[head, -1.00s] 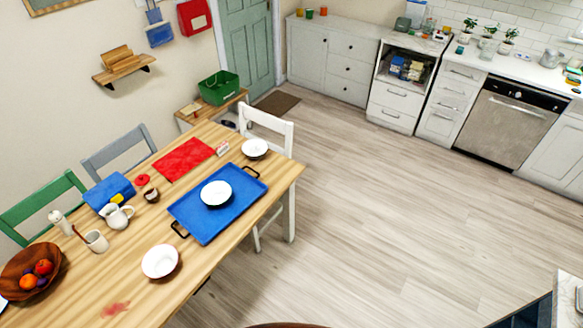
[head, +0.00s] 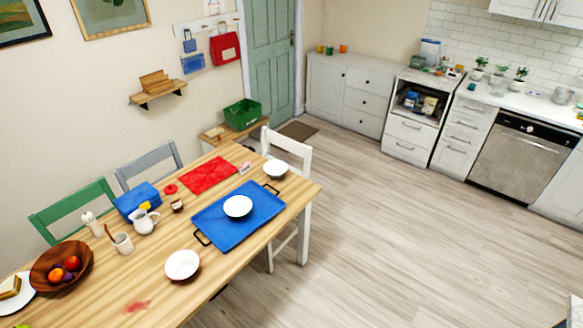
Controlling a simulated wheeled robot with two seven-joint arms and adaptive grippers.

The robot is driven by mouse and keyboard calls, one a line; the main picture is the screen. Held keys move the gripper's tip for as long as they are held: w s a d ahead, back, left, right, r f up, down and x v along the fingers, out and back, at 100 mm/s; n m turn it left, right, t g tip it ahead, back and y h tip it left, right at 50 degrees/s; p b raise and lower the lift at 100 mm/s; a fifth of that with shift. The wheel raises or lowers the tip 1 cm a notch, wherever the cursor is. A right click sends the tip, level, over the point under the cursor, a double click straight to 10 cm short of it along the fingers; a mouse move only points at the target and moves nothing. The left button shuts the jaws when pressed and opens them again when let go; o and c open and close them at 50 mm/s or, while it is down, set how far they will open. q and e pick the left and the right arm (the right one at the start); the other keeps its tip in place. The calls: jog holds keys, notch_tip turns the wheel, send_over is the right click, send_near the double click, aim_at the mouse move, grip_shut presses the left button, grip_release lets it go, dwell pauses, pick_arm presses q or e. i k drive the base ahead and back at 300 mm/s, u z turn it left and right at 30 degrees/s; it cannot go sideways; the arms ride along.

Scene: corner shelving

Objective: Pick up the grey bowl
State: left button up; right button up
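No clearly grey bowl stands out. Three small bowls with whitish insides are on the wooden table. One bowl (head: 238,206) sits on the blue tray (head: 222,233). Another bowl (head: 276,169) stands near the table's far right corner by the white chair. A third bowl (head: 182,264) stands towards the table's front edge, left of the tray, and its outside looks brownish. I cannot tell which of them is the grey one. Neither of my grippers is in view.
The wooden table (head: 108,288) also holds a wooden fruit bowl (head: 42,283), a white jug (head: 145,224), a cup (head: 123,243) and a red cloth (head: 208,175). A white chair (head: 291,150) stands at its right end. The floor (head: 400,230) right of the table is clear.

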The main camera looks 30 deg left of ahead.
aim_at(275, 169)
jog(key=z, duration=0.05)
jog(key=i, duration=1.7)
jog(key=u, duration=0.8)
jog(key=i, duration=0.9)
jog(key=u, duration=0.9)
